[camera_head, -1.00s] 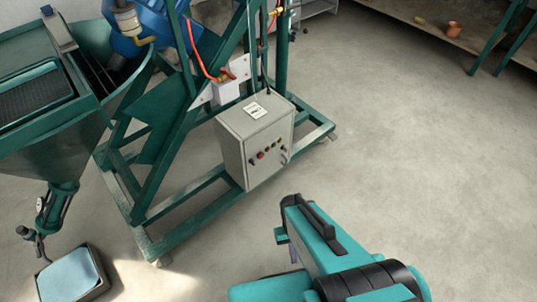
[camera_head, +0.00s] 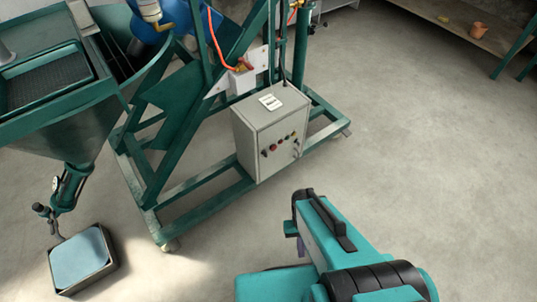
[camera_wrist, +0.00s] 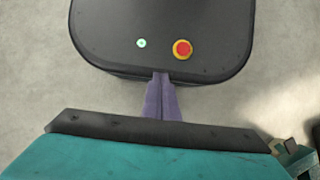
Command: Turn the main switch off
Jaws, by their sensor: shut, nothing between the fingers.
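A grey control box (camera_head: 258,140) stands on the green frame in the head view. Its front carries a row of small coloured buttons and dark knobs (camera_head: 281,145), with a small lever-like part (camera_head: 297,150) near the right edge. Which of these is the main switch is too small to tell. My gripper shows in the wrist view as two purple fingers (camera_wrist: 162,97) pressed together, with nothing between them.
The green wheeled frame (camera_head: 205,190) spreads around the box, with a near foot jutting out. A green hopper (camera_head: 60,135) and a tray (camera_head: 84,260) of bluish contents stand at left. A shelf (camera_head: 450,30) is at the back right. The floor (camera_head: 420,150) at right is clear.

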